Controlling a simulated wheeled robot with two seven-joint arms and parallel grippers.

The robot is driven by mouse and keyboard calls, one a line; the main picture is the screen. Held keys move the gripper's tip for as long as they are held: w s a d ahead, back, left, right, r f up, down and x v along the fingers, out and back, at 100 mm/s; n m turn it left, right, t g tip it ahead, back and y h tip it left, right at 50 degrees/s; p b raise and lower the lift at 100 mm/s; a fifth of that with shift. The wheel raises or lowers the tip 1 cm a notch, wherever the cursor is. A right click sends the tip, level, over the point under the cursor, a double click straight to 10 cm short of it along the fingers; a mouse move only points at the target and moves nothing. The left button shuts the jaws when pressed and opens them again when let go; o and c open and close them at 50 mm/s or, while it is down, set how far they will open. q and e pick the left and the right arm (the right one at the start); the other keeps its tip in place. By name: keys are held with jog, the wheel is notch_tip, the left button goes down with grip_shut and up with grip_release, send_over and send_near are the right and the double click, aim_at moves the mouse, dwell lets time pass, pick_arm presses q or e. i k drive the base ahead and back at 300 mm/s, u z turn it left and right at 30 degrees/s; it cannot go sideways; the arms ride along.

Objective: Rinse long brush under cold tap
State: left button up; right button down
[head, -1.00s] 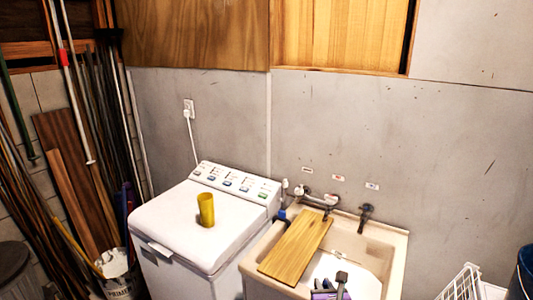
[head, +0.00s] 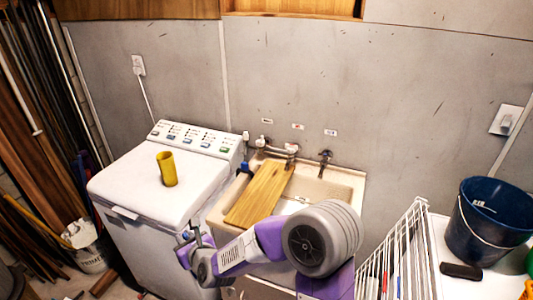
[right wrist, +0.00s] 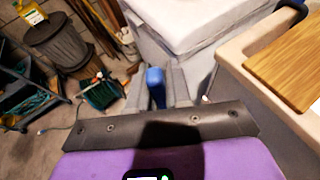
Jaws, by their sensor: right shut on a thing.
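My right gripper (head: 188,240) is low in front of the gap between the washing machine and the laundry sink (head: 352,180). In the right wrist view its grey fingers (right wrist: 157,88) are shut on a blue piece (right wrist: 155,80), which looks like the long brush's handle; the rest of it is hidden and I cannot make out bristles. A left tap (head: 290,152) and a right tap (head: 326,158) are on the wall above the sink; I cannot read which is cold. No water is seen running. My left gripper is not in view.
A wooden board (head: 262,190) lies across the sink's left part. A yellow cup (head: 167,170) stands on the washing machine (head: 135,185). A white rack (head: 405,250) and a dark blue bucket (head: 480,225) are at right. A blue-and-white item (head: 244,165) is at the sink's back left corner.

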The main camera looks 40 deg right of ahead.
aim_at(325, 155)
jog(key=u, duration=0.75)
jog(key=i, duration=0.8)
jog(key=z, duration=2.4)
